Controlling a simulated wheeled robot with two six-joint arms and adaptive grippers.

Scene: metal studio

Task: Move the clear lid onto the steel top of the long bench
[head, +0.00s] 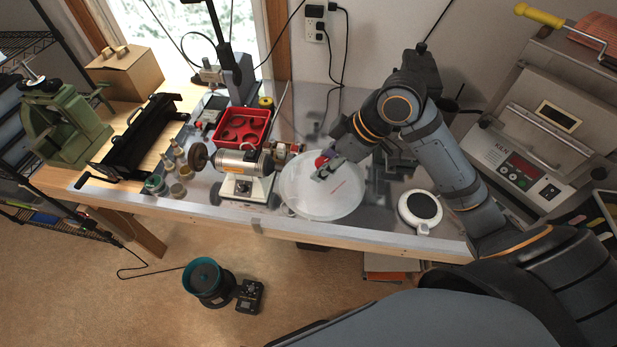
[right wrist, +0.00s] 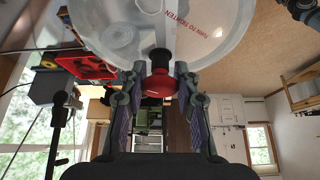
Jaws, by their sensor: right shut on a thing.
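The clear lid (head: 318,203) is a round, see-through disc with red lettering, over the steel top (head: 302,121) of the long bench near its front edge. I cannot tell whether it touches the steel. My right gripper (head: 324,168) is shut on the lid's red knob. In the right wrist view the red knob (right wrist: 161,84) sits between the two fingers of the right gripper (right wrist: 160,88), and the lid (right wrist: 205,30) fills the top of the picture. My left gripper is not in view.
A motor grinder (head: 238,164) stands just left of the lid, with a red tray (head: 243,119) behind it. A white round plate device (head: 420,211) lies to its right. A kiln (head: 520,165) stands farther right. Small jars and a black roller machine (head: 138,139) occupy the left bench.

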